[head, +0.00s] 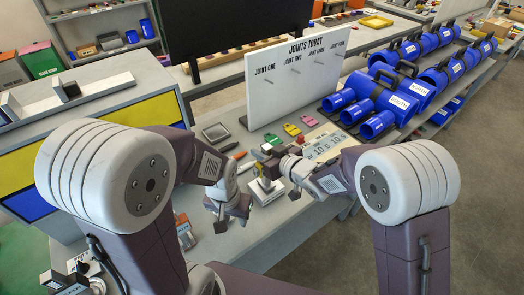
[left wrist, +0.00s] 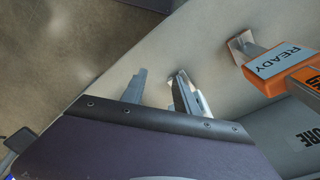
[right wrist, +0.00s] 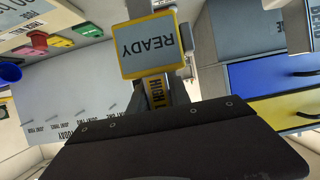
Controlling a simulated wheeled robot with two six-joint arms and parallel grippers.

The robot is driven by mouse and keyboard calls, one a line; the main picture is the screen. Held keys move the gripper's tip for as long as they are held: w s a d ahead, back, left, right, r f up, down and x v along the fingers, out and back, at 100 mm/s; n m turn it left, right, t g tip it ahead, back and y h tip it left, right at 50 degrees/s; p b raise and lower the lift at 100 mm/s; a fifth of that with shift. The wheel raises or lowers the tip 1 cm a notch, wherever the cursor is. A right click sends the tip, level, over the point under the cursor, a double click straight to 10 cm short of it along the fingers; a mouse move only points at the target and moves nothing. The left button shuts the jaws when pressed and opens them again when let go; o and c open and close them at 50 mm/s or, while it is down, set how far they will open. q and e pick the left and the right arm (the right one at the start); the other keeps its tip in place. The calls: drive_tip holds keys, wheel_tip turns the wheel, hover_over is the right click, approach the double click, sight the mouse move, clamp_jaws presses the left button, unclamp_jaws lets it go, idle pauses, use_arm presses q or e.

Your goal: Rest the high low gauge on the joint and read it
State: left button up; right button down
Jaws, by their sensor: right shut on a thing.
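The high low gauge (right wrist: 150,48) has a grey screen reading READY in a yellow frame. It fills the upper middle of the right wrist view, with part of a HIGH label below. In the head view the yellow and grey gauge (head: 265,188) is under my right gripper (head: 272,166), which is shut on it; the fingertips are mostly hidden. My left gripper (head: 230,214) is empty beside it, over the bench. Its fingers (left wrist: 160,90) stand apart in the left wrist view. Which pipe joint is meant I cannot tell; blue pipes (head: 376,124) lie at the right.
A white JOINTS TODAY board (head: 292,82) stands behind the grippers, with coloured tags (head: 291,129) before it. An orange-framed device reading READY (left wrist: 285,68) is near my left gripper. A grey bench (head: 262,232) lies below; open floor (head: 480,215) is at the right.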

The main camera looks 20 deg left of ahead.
drive_tip(key=shift+f+b, duration=0.35)
drive_tip(key=shift+f, duration=0.2)
idle(2.4)
drive_tip(key=c, duration=1.1)
unclamp_jaws()
drive_tip(key=shift+r, duration=0.1)
drive_tip(key=shift+d, duration=0.1)
drive_tip(key=v, duration=0.9)
drive_tip(key=shift+r, duration=0.1)
